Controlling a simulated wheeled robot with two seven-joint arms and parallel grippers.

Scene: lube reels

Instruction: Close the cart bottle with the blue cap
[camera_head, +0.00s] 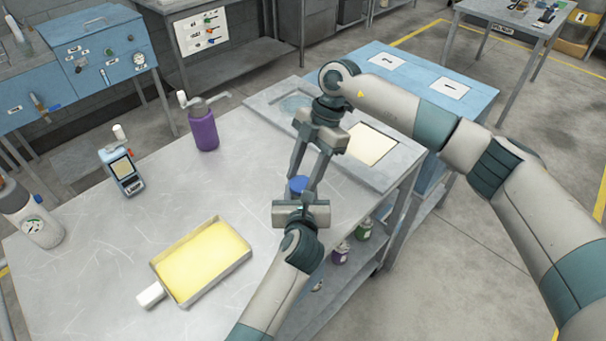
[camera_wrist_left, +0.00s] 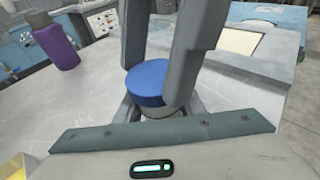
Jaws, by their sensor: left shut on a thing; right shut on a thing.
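The blue cap (camera_head: 298,186) sits at the right part of the metal table; it also shows in the left wrist view (camera_wrist_left: 147,82). Under it a pale bottle (camera_wrist_left: 160,112) shows only as a narrow strip; my left gripper hides the rest. My left gripper (camera_head: 300,200) comes in low from the front and is shut on the bottle. My right gripper (camera_head: 308,180) reaches down from above, its two long fingers on either side of the cap, shut on it. The cap is on or right over the bottle's mouth; the seating is not clear.
A purple pump bottle (camera_head: 204,130), a blue-grey meter (camera_head: 122,172) and a grey gauge canister (camera_head: 38,222) stand to the left. A yellow-filled tray (camera_head: 248,262) lies at the front. A recessed panel (camera_head: 402,172) lies at the right, with small containers (camera_head: 341,252) on the shelf below.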

